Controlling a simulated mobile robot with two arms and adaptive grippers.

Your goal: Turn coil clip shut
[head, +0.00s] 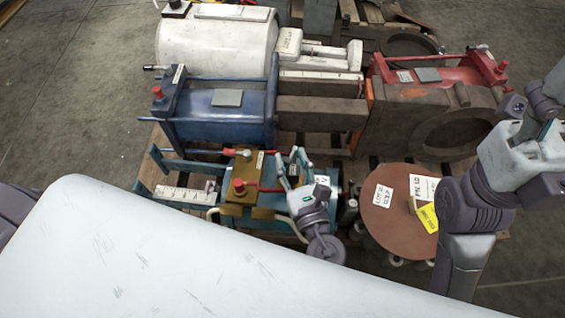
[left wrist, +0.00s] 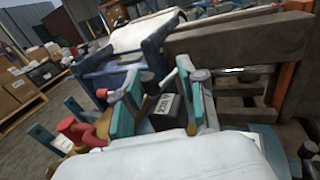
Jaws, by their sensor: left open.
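My left gripper (head: 291,162) is open above a teal unit (head: 340,182), its two teal fingers apart. In the left wrist view its fingers (left wrist: 160,85) stand spread, with a small label plate (left wrist: 166,108) seen between them. The unit carries a brass-coloured block (head: 250,198) with a red knob (head: 239,186) and red rods beside my gripper. I cannot tell which part is the coil clip, or whether my fingers touch anything. A round brown disc (head: 388,222) with paper tags lies to the right. My right arm shows at the right, but its fingers are out of the picture.
A blue cylinder unit (head: 225,118), a white cylinder (head: 215,48) and a red-and-brown unit (head: 430,95) stand behind on pallets. Brown beams (head: 322,112) lie between them. Boxes (left wrist: 22,85) stand far left in the left wrist view. Bare floor is free at the left.

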